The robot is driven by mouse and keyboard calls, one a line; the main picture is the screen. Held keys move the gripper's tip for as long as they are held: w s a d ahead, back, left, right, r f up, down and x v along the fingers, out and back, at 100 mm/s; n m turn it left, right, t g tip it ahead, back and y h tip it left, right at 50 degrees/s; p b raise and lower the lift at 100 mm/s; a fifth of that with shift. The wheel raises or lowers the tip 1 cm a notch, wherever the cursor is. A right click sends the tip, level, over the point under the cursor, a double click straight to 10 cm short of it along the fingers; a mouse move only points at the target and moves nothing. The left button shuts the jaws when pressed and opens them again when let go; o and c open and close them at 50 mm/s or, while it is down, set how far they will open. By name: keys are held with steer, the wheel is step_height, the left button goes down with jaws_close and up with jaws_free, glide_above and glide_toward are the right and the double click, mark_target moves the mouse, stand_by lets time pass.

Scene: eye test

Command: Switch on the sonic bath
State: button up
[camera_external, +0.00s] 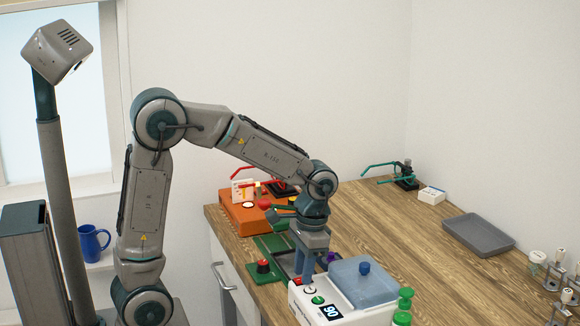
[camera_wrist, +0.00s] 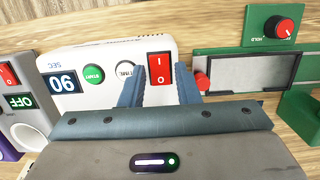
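The sonic bath is a white box (camera_external: 332,312) with a blue lidded tank (camera_external: 362,282). It also shows in the wrist view (camera_wrist: 110,55). Its front carries a display (camera_wrist: 63,82) reading 90 SEC, a green START button (camera_wrist: 93,75), a TIME button (camera_wrist: 126,69) and a red rocker switch (camera_wrist: 159,74) marked I and O. My gripper (camera_external: 309,282) points down over the bath's near left end. Its two fingers are apart, with the red switch framed between them in the wrist view. I cannot tell whether they touch the panel.
A green unit (camera_wrist: 245,72) with a red HOLD knob stands beside the bath. An orange box (camera_external: 243,218) is behind. Another device with an OFF display (camera_wrist: 19,102) and red switch is at the wrist view's left. A grey tray (camera_external: 478,235) and vial rack stand right; the table's middle is clear.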

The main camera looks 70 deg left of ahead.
step_height(320, 180, up, 14)
steer(key=w, duration=0.1)
steer(key=shift+w+f, duration=0.15)
steer(key=shift+w, duration=0.25)
steer(key=s+f+t, duration=0.4)
steer(key=s+f, duration=0.5)
steer(key=s, duration=0.5)
steer(key=shift+s+f+t, duration=0.25)
steer(key=shift+s+t, duration=0.05)
steer(key=shift+a, duration=0.1)
stand_by(2.2)
